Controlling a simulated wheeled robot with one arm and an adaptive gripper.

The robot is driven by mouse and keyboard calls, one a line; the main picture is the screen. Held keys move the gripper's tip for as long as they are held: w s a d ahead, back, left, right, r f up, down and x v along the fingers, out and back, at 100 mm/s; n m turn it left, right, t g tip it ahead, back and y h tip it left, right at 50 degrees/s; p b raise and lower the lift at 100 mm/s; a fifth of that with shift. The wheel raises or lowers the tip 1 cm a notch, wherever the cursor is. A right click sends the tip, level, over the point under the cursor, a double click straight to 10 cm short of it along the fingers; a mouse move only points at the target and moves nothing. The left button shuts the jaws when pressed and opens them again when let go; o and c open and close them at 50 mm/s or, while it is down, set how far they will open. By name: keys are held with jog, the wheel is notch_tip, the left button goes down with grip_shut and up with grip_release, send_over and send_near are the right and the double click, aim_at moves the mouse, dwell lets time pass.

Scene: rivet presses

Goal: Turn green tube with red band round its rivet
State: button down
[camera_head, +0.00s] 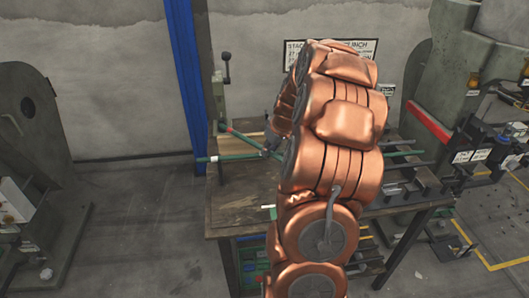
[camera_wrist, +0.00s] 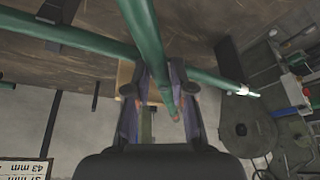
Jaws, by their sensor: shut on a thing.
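The green tube with the red band (camera_head: 245,138) slants down to the right over the workbench in the head view, its red band near its upper left end. In the wrist view this tube (camera_wrist: 143,25) runs down between the fingers. My gripper (camera_head: 270,147) is shut on it, with one finger on each side in the wrist view (camera_wrist: 161,72). A second green tube with a white band (camera_head: 235,156) crosses it at an angle; it also shows in the wrist view (camera_wrist: 75,37). The rivet cannot be made out; my arm and gripper cover the crossing area in the head view.
The wooden workbench (camera_head: 235,207) has dark fixtures (camera_head: 395,190) on its right side. A lever post (camera_head: 218,90) stands at its back left, beside a blue column (camera_head: 186,75). Large presses stand left (camera_head: 35,130) and right (camera_head: 450,85). The floor at left is clear.

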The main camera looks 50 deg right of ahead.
jog(key=shift+a, duration=0.1)
dwell(0.3)
jog(key=shift+a+m+h, duration=0.25)
jog(key=shift+m+h, duration=0.25)
jog(key=shift+m, duration=0.7)
jog(key=shift+w+a+m+g+h+p, duration=0.1)
jog(key=shift+a+m+g+h+p, duration=0.2)
jog(key=shift+m, duration=0.6)
jog(key=c, duration=1)
grip_release()
jog(key=shift+d, duration=0.15)
jog(key=v, duration=1.2)
